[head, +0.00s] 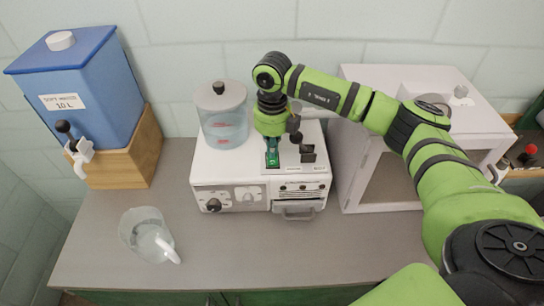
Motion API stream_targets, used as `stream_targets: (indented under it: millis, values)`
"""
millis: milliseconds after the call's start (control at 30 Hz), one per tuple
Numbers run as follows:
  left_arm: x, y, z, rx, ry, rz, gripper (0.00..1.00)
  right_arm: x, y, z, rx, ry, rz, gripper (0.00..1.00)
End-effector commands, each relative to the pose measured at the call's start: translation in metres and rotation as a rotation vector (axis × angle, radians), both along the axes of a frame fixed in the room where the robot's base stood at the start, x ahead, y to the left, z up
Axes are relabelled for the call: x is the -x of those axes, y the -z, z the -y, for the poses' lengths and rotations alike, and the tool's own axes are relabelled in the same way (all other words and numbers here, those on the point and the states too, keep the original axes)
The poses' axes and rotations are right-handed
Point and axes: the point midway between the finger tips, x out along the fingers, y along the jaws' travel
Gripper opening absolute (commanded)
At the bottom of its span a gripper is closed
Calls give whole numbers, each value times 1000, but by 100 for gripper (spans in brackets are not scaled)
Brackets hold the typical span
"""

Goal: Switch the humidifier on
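The humidifier (230,172) is a white box on the counter with a clear lidded tank (223,122) of bluish water on its left top. A green-lit rocker switch (272,160) sits in a dark frame on its top, and a dark switch (308,154) stands to the right of it. My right gripper (273,146) points down just over the green switch. I cannot tell whether it touches the switch, and its fingertips are too small and overlapped to judge their opening. A round knob (214,205) and a small drawer (298,210) are on the front. My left gripper is out of view.
A blue water container (85,90) with a tap stands on a wooden stand (140,155) at left. A clear jug (148,235) is on the counter at front left. A white cabinet (355,150) stands at right, partly behind my arm. The counter's front middle (245,255) is clear.

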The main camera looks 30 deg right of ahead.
Motion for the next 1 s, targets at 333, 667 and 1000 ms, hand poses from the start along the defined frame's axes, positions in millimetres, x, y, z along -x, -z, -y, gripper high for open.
stream_targets:
  millis: [333,667,1000]
  values:
    - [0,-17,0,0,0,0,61,1,-27,0,0,-1,-5,0]
    - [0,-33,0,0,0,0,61,1,-54,0,1,0,-3,0]
    - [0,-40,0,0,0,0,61,1,-68,0,0,-1,-3,0]
